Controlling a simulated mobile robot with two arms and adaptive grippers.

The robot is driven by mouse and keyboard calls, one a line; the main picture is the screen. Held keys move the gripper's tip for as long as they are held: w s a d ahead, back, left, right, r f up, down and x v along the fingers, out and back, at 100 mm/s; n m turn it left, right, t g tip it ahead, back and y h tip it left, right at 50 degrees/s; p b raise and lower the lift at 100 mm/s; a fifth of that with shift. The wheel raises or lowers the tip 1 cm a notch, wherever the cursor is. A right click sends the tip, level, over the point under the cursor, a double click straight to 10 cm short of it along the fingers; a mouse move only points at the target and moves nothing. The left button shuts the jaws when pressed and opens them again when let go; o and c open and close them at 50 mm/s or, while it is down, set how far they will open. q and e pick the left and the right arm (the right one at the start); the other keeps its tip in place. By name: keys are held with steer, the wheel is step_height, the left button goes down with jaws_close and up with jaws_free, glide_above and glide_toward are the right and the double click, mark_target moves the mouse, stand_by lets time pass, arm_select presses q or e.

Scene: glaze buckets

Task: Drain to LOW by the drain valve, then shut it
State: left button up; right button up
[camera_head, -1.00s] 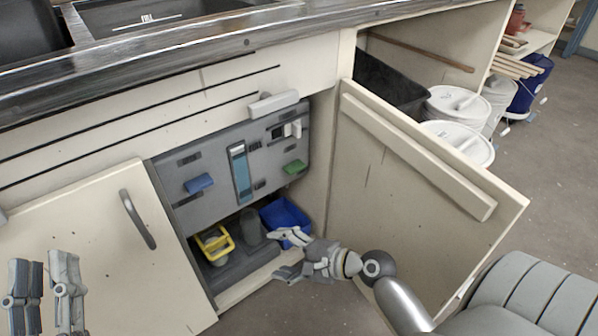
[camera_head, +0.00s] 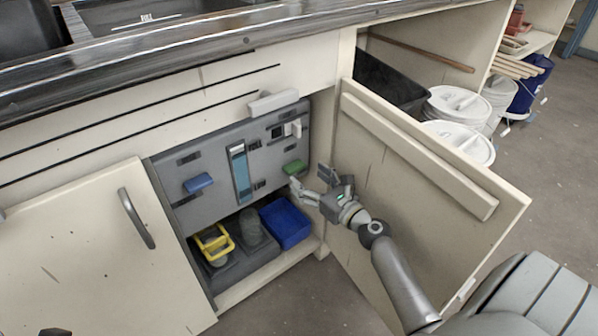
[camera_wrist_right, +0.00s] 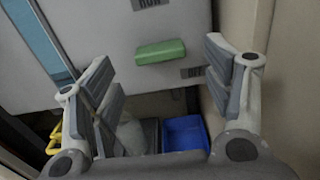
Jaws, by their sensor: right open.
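A grey panel (camera_head: 215,165) stands inside the open cabinet. The green handle (camera_head: 294,167) sits at its lower right and lies level. In the right wrist view the green handle (camera_wrist_right: 160,51) shows just above a label partly hidden by my finger. My right gripper (camera_head: 308,176) is open and empty, just below and right of the green handle, its fingers either side of it in the wrist view. A blue sight gauge (camera_head: 241,172) stands mid-panel; its marks are too small to read. A blue handle (camera_head: 198,183) is at the left. Only a dark tip of my left gripper (camera_head: 55,332) shows.
A white switch (camera_head: 293,129) is at the panel's upper right. Below the panel are a yellow caddy (camera_head: 214,241), a grey container (camera_head: 250,226) and a blue bin (camera_head: 287,223). The open cabinet door (camera_head: 420,190) stands close to my right arm.

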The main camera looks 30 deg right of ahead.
mark_target(298, 170)
steer(key=w, duration=0.4)
steer(key=shift+w+a+b, duration=0.2)
steer(key=shift+w+b, duration=0.1)
steer(key=shift+w, duration=0.1)
steer(key=c, duration=1)
